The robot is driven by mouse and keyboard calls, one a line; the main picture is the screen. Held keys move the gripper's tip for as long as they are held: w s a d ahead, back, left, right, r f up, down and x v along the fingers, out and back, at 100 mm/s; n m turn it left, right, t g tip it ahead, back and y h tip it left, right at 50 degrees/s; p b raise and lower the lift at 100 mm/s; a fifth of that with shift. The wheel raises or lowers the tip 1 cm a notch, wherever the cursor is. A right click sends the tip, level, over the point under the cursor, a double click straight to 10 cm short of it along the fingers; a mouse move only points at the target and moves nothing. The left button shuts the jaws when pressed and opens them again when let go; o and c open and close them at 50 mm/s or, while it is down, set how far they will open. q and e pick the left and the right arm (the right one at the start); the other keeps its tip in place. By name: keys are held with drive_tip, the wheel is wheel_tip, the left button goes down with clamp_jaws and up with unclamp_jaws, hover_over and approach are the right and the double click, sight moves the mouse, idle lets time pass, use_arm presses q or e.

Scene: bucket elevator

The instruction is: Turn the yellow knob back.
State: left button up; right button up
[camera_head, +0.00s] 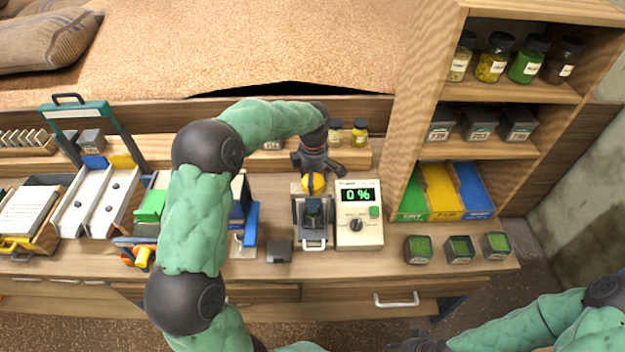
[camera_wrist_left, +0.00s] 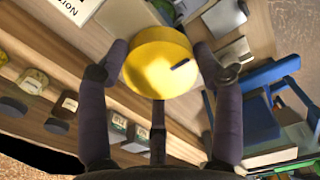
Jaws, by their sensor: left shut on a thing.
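The yellow knob (camera_head: 313,186) stands on top of a small grey device (camera_head: 313,232) on the bench, beside the white control box. My left gripper (camera_head: 314,174) comes down on it from above. In the left wrist view the knob (camera_wrist_left: 157,68) is a round yellow disc with a short dark mark on its right side. The dark fingers of my left gripper (camera_wrist_left: 160,60) are shut around its rim. The control box (camera_head: 360,238) shows "0 %" in green and has a dark dial and a green button. A dark end of my right arm (camera_head: 420,346) shows at the bottom edge; its fingers cannot be made out.
A shelf unit (camera_head: 399,130) with jars, grey boxes and coloured bins stands right of the control box. Several small green-topped containers (camera_head: 459,249) sit at the bench's front right. A blue bracket (camera_head: 252,225) and a dark grey block (camera_head: 279,251) are near the device's left.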

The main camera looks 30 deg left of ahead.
sight(315, 181)
use_arm(q)
drive_tip(key=shift+d+f+n, duration=0.2)
drive_tip(key=shift+d+n, duration=0.1)
idle(0.4)
drive_tip(key=o, duration=1.1)
drive_tip(key=shift+o, duration=0.2)
drive_tip(key=shift+w+d+r, duration=0.1)
drive_tip(key=shift+d+r, duration=0.05)
drive_tip(key=shift+a, duration=0.2)
drive_tip(key=shift+r, duration=0.15)
wheel_tip(315, 181, up, 12)
drive_tip(key=shift+f, duration=0.2)
